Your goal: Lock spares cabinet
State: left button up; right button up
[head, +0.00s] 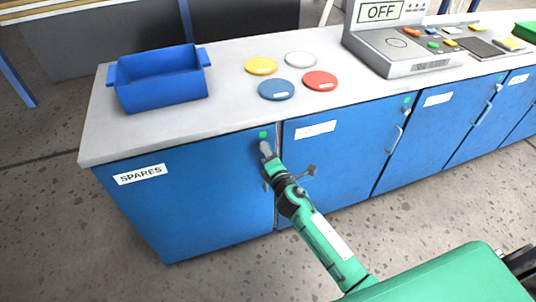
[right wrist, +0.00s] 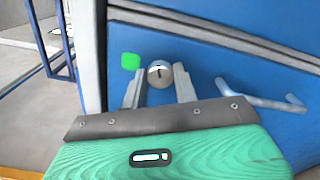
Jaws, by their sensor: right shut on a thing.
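The spares cabinet (head: 190,205) is the blue cabinet at the left end of the counter, with a white "SPARES" label (head: 140,174). Its door looks closed. In the right wrist view, a round silver lock (right wrist: 160,73) with a dark slot sits on the blue door, beside a green square marker (right wrist: 130,61). The marker also shows in the head view (head: 263,134). My right gripper (right wrist: 159,90) is shut on the lock, one finger on each side of it. In the head view my right gripper (head: 265,150) reaches the door's upper right corner. My left gripper is not in view.
A grey bar handle (right wrist: 262,97) is on the door near the lock. On the counter (head: 225,95) are a blue bin (head: 160,80), several coloured discs and a device with an "OFF" display (head: 381,12). More blue cabinets (head: 345,150) run to the right. The floor in front is clear.

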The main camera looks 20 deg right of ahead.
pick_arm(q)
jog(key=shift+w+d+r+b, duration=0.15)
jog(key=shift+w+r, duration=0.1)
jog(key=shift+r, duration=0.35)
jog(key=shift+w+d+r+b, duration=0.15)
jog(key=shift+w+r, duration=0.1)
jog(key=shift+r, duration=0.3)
pick_arm(e)
jog(key=shift+m, duration=2.3)
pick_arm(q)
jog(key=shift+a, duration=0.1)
pick_arm(e)
jog(key=shift+f, duration=0.1)
jog(key=o, duration=1)
jog(key=shift+s, duration=0.1)
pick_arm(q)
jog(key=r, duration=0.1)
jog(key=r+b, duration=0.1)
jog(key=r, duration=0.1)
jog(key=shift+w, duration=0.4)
pick_arm(e)
jog(key=s, duration=1.3)
jog(key=shift+s+d, duration=0.25)
jog(key=shift+s, duration=0.05)
